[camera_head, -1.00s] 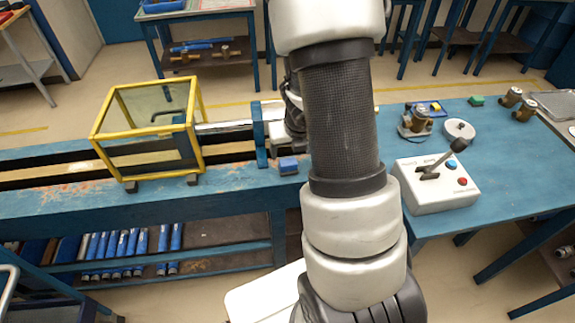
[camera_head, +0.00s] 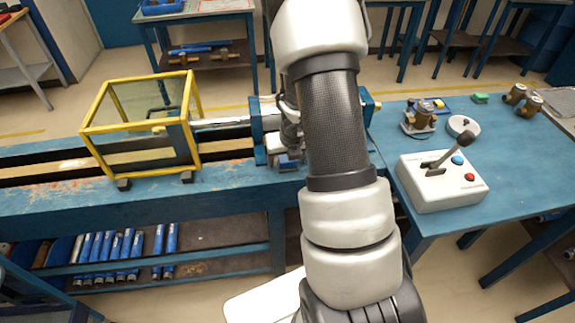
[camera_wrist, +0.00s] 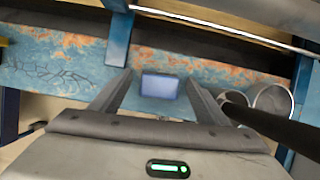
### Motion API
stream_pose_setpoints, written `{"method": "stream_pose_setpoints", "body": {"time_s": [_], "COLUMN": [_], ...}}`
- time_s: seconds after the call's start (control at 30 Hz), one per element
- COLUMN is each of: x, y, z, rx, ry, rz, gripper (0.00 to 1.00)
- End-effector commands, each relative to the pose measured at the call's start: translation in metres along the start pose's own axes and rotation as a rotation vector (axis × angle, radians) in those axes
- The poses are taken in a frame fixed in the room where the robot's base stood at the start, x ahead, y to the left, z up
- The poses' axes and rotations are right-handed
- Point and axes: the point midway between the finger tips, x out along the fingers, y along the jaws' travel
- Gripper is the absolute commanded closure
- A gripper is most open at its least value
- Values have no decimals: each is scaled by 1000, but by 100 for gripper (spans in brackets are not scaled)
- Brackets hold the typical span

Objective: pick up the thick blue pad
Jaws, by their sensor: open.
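The thick blue pad (camera_wrist: 160,86) lies on the worn blue bench in the wrist view, between the two fingers of my gripper (camera_wrist: 159,76) as seen from the wrist. The fingers are open, with a gap on each side of the pad. I cannot tell how far the fingertips are above or short of it. In the head view my arm hides most of the gripper, and the pad (camera_head: 288,162) shows only partly beside it at the bench's front edge.
A yellow-framed glass box (camera_head: 140,130) stands left on the bench. In the wrist view, a metal pipe (camera_wrist: 272,102) and a dark bar are close on the right.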

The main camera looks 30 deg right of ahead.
Motion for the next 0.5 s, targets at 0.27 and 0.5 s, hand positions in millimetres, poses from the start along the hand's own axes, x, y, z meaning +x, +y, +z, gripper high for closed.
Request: {"method": "stream_pose_setpoints", "body": {"time_s": [0.27, 0.5], "x": [-1, -1], "y": [0, 0], "z": [0, 0], "rx": [0, 0], "ry": [0, 0], "rz": [0, 0], "gripper": [70, 76]}}
